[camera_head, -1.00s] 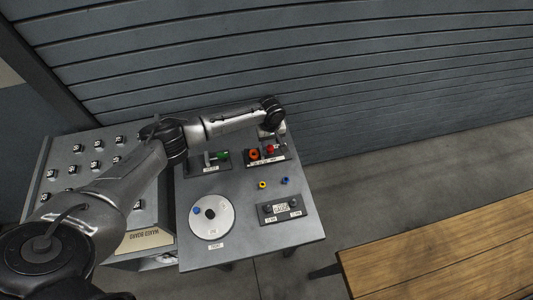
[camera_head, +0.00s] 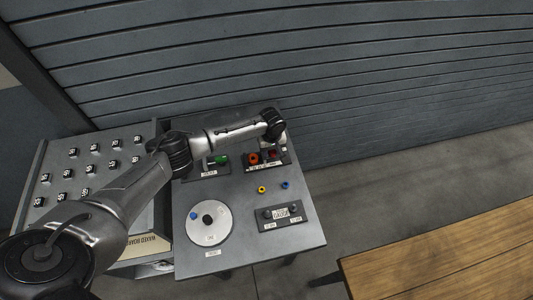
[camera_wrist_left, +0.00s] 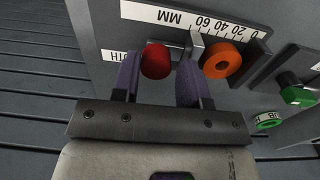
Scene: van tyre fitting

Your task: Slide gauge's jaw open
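The gauge (camera_head: 268,160) is a dark block at the back right of the grey table, with an orange ring (camera_head: 253,158) and a red knob (camera_head: 272,155). In the left wrist view its white MM scale (camera_wrist_left: 190,17) shows upside down, with the orange ring (camera_wrist_left: 222,61), a thin metal jaw (camera_wrist_left: 195,45) and the red knob (camera_wrist_left: 156,61). My left gripper (camera_wrist_left: 156,75) is open, its two purple-padded fingers on either side of the red knob. Small gaps seem to show; contact is unclear. In the head view the gripper (camera_head: 277,143) is small and partly hidden by its wrist.
A green-knobbed fixture (camera_head: 221,160) stands left of the gauge. A white disc (camera_head: 209,222), a labelled block (camera_head: 281,215) and yellow (camera_head: 262,189) and blue (camera_head: 285,184) small parts lie in front. A slatted wall (camera_head: 350,80) rises behind. A wooden bench (camera_head: 450,245) stands at right.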

